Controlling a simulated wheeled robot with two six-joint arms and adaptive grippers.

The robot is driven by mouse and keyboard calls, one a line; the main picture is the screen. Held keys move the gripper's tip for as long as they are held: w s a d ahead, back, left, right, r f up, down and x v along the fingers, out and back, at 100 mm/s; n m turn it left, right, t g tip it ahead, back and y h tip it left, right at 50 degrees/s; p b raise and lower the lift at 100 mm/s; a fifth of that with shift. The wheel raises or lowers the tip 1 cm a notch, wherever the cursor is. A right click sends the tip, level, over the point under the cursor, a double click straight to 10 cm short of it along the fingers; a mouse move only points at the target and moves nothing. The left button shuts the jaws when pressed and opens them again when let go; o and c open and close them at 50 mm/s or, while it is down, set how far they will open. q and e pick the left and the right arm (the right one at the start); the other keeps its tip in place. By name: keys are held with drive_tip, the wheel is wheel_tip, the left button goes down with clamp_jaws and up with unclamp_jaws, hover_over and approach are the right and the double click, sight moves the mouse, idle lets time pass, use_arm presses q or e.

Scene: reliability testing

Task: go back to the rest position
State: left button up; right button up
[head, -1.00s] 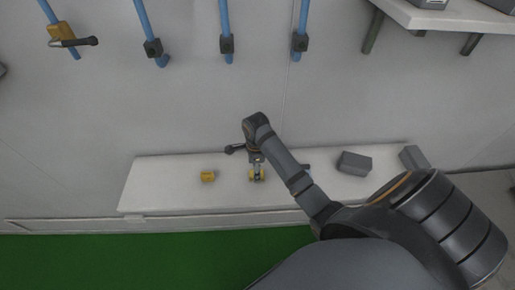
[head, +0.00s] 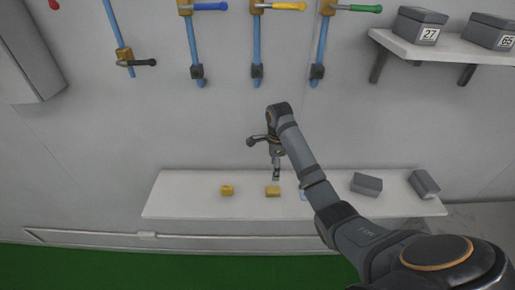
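My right arm comes in from the lower right, and its gripper (head: 276,173) points down over the white shelf. A small yellow block (head: 272,191) lies on the shelf just below the fingertips in the picture, with a small gap between them. The fingers look narrow and are too small to tell open from shut; nothing shows between them. My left gripper is not in view.
The white shelf (head: 180,207) also holds another yellow block (head: 227,190), a bluish item partly behind my arm, and grey boxes (head: 366,184) (head: 424,184). Blue wall rails (head: 257,50) carry coloured handles. A higher shelf (head: 440,50) holds numbered boxes. A cabinet (head: 25,60) is at left.

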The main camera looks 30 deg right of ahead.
drive_tip(key=s+a+f+n+t, duration=0.1)
drive_tip(key=s+a+f+n, duration=0.6)
drive_tip(key=s+n, duration=0.4)
drive_tip(key=s+a+n+t, duration=0.2)
drive_tip(key=s+n+t, duration=0.1)
drive_tip(key=s+n, duration=1.05)
wheel_tip(320, 180, down, 31)
drive_tip(key=s+d+g+h+b, duration=0.1)
drive_tip(key=d+g+b, duration=0.1)
drive_tip(key=b, duration=0.5)
use_arm(q)
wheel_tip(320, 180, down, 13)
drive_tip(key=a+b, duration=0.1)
drive_tip(key=b, duration=0.5)
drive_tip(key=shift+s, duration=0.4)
use_arm(e)
drive_tip(key=s+d+f, duration=0.1)
drive_tip(key=s+f, duration=1.8)
drive_tip(key=f, duration=0.5)
drive_tip(key=shift+d+g, duration=0.2)
drive_tip(key=shift+g, duration=0.2)
